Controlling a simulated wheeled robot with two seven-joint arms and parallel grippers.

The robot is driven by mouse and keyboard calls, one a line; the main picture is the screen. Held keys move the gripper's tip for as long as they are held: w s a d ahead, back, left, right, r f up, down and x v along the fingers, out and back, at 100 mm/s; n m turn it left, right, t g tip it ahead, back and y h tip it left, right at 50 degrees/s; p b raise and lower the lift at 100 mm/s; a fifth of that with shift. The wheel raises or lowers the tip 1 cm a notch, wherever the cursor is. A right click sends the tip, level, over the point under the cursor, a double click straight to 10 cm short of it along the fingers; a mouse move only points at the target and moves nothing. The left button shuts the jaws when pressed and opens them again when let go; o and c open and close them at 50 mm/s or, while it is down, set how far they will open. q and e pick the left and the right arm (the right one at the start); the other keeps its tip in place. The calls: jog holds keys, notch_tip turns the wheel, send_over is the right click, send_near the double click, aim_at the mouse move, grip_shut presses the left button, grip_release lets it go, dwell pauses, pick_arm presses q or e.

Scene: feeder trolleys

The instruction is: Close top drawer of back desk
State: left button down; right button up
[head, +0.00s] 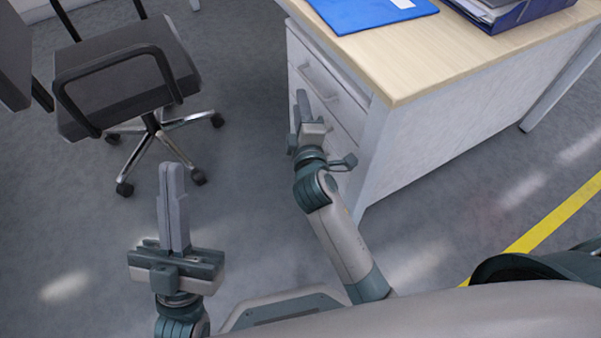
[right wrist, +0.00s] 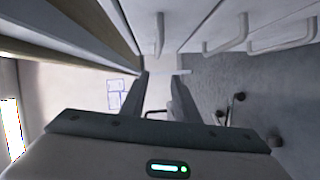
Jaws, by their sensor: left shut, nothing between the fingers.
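The back desk (head: 400,65) has a light wood top and white drawer fronts on its left side. The top drawer (head: 330,65) has a bar handle, partly behind my right gripper; I cannot tell how far it stands out. My right gripper (head: 303,108) is in front of the drawers, close to the fronts. In the right wrist view its fingers (right wrist: 160,85) are apart with nothing seen between them, and several drawer handles (right wrist: 160,35) show beyond. My left gripper (head: 172,175) is shut and empty over the floor, left of the desk.
A black office chair (head: 125,75) with a wheeled base stands at the upper left. A blue folder (head: 370,12) and a dark blue box (head: 510,12) with papers lie on the desk. Grey floor is clear between chair and desk. A yellow line (head: 555,222) crosses the floor at right.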

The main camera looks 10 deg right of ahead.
jog(key=s+a+r+m+y+p, duration=0.2)
jog(key=s+m+y, duration=0.1)
jog(key=s, duration=0.7)
jog(key=s+a+r+m+y+p, duration=0.2)
jog(key=s+a+m+y, duration=0.1)
jog(key=s, duration=0.8)
jog(key=shift+s+r+m+y+p, duration=0.35)
jog(key=shift+m+y, duration=0.45)
jog(key=shift+m, duration=0.6)
jog(key=shift+f, duration=0.1)
